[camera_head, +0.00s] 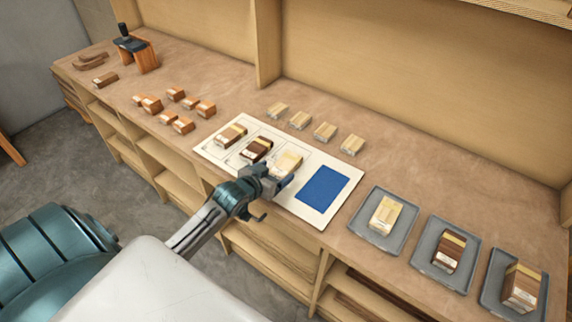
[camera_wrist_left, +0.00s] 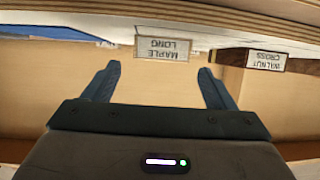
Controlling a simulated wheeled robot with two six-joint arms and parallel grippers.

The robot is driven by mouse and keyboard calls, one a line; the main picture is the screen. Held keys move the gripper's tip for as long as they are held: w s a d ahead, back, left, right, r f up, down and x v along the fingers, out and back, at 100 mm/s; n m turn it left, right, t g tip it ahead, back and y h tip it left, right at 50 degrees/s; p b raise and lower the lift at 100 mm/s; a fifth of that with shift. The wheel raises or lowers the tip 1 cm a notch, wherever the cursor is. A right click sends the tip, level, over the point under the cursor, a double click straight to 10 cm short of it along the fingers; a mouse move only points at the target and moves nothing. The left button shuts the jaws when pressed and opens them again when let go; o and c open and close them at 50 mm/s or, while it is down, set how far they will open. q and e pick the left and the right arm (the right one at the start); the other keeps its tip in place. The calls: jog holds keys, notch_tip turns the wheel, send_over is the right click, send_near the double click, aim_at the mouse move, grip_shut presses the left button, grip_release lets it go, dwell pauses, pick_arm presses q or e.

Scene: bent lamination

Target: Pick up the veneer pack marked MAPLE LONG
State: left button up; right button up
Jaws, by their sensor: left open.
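The MAPLE LONG pack (camera_head: 289,161) is a pale wood block with a light band, lying on the white board. In the left wrist view its label (camera_wrist_left: 163,47) reads upside down, between and beyond the fingertips. My left gripper (camera_head: 275,182) is at the near side of this pack, its fingers partly hidden in the head view. In the left wrist view the jaws (camera_wrist_left: 157,78) are open and hold nothing. The dark pack (camera_head: 257,149) is to the left, and a WALNUT CROSS label (camera_wrist_left: 266,60) shows at right in the wrist view. My right gripper is out of view.
The white board (camera_head: 336,162) also holds another pack (camera_head: 231,135) and a blue patch (camera_head: 322,190). Grey trays (camera_head: 365,233) with packs stand at right. Small pale blocks (camera_head: 325,131) lie behind, orange-brown blocks (camera_head: 183,125) to the left. A clamp-like tool (camera_head: 135,47) stands far left.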

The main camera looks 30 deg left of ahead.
aim_at(283, 166)
pick_arm(q)
jog(key=shift+w+f+p, duration=0.1)
jog(key=shift+w+p, duration=0.2)
jog(key=shift+w, duration=0.25)
jog(key=p+x, duration=0.1)
jog(key=x, duration=0.3)
jog(key=shift+p, duration=0.3)
jog(key=shift+w+f, duration=0.2)
jog(key=shift+f, duration=0.05)
jog(key=shift+s+r, duration=0.1)
jog(key=c, duration=1.1)
